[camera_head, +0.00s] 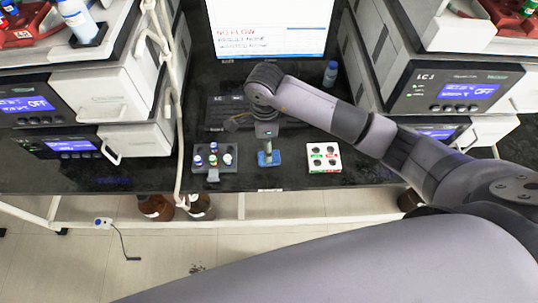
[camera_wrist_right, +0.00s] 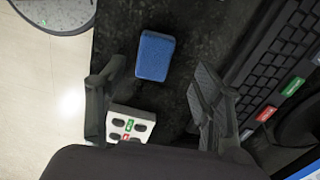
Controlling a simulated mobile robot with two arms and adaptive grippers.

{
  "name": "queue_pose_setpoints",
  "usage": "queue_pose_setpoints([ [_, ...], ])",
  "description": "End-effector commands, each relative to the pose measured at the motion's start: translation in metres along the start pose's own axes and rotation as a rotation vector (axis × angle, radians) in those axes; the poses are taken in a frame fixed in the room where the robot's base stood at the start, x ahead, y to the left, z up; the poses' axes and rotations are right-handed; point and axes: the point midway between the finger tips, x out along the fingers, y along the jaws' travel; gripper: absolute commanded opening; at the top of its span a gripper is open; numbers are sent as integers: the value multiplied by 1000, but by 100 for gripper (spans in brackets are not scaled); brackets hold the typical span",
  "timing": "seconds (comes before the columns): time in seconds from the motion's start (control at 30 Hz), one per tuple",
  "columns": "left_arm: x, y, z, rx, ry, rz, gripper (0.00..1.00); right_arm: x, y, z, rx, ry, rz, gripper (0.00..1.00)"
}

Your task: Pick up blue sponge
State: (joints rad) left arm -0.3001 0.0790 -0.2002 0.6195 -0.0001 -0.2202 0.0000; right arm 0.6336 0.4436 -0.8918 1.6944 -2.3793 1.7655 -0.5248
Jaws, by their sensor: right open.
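The blue sponge (camera_head: 262,160) lies on the dark bench near its front edge, between two vial racks. In the right wrist view the sponge (camera_wrist_right: 155,56) is a rounded blue block, beyond the fingertips and roughly between their lines. My right gripper (camera_head: 267,144) is directly over the sponge in the head view, covering part of it. In the wrist view the right gripper (camera_wrist_right: 160,88) has its fingers wide apart with nothing between them. The exact height gap to the sponge is hard to tell. My left gripper is not in view.
A grey rack (camera_head: 228,158) with vials stands left of the sponge, and a white rack (camera_head: 332,158) stands right. A keyboard (camera_wrist_right: 280,60) lies behind. A small bottle (camera_head: 330,75) stands by the monitor (camera_head: 270,25). Instrument stacks flank both sides. A pale tube hangs at left.

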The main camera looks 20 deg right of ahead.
Motion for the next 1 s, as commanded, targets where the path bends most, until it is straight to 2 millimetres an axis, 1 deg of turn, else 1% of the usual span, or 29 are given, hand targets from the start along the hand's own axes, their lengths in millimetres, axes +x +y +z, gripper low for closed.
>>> queue_pose_setpoints([
  [0.17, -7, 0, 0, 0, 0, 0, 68, 11, 3, 0, 0, -1, 4, 61],
  [0.3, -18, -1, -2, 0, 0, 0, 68, 31, 9, -1, 0, -1, 6, 61],
  [0.4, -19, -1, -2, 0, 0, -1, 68, 46, 7, 0, 1, -2, 3, 61],
  [0.5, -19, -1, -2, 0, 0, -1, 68, 53, 6, 0, 1, -2, 0, 61],
  [0.73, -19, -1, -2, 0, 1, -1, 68, 56, 6, -1, 0, -2, -1, 61],
  [1.0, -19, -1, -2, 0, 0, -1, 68, 55, 6, -1, 0, -2, -1, 44],
])
